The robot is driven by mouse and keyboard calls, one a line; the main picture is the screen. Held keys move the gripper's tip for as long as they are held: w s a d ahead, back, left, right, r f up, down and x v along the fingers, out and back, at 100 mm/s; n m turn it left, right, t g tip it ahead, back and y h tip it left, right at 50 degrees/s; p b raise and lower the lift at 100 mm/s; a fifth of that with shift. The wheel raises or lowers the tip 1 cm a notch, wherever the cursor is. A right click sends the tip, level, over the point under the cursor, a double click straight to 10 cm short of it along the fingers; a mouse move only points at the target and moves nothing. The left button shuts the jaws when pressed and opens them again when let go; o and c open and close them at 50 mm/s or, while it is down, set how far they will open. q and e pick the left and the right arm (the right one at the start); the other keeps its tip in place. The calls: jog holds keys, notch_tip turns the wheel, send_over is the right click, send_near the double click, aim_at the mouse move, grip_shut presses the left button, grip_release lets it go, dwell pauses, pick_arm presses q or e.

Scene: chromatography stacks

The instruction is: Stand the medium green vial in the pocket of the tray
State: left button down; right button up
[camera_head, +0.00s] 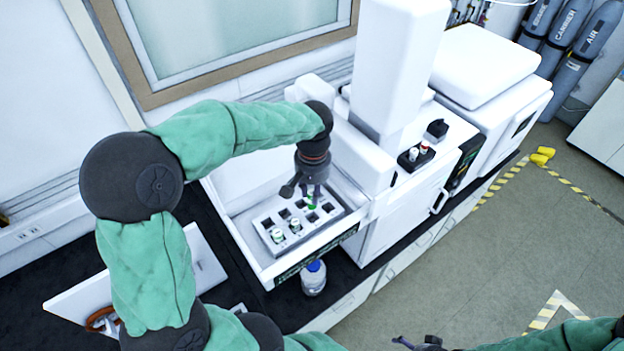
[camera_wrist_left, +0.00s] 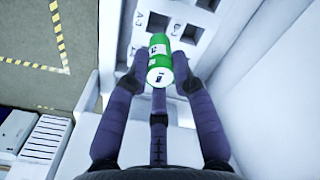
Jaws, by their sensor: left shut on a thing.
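The green vial (camera_wrist_left: 160,62) has a white cap and is gripped between the fingers of my left gripper (camera_wrist_left: 160,82) in the left wrist view. In the head view my left gripper (camera_head: 309,194) points down over the right part of the grey tray (camera_head: 308,237), and only a little green of the vial (camera_head: 311,206) shows below the fingers. The tray has several square dark pockets, also visible beside the vial in the left wrist view. Whether the vial's bottom is inside a pocket is hidden. My right gripper (camera_head: 412,344) is partly visible at the bottom edge.
The tray lies inside a white open drawer (camera_head: 237,237) beside a tall white instrument (camera_head: 400,60). A blue-capped bottle (camera_head: 314,278) stands in front of the drawer.

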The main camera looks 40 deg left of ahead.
aim_at(312, 209)
pick_arm(q)
jog(key=shift+s+d+f, duration=0.15)
jog(key=shift+s+d, duration=0.1)
jog(key=shift+s, duration=0.05)
jog(key=shift+s+f+b, duration=0.1)
jog(key=shift+f+b, duration=0.1)
jog(key=shift+b, duration=0.1)
jog(key=shift+w+a+f+b, duration=0.2)
jog(key=shift+f+b, duration=0.1)
jog(key=shift+f, duration=0.3)
jog(key=shift+w+a+f+b, duration=0.1)
jog(key=shift+w+f+b, duration=0.15)
jog(key=shift+f, duration=0.3)
jog(key=shift+s+f, duration=0.1)
jog(key=shift+f, duration=0.15)
jog(key=shift+s+d+f+b, duration=0.2)
jog(key=shift+b, duration=0.25)
jog(key=shift+w+a+f, duration=0.1)
jog(key=shift+w, duration=0.05)
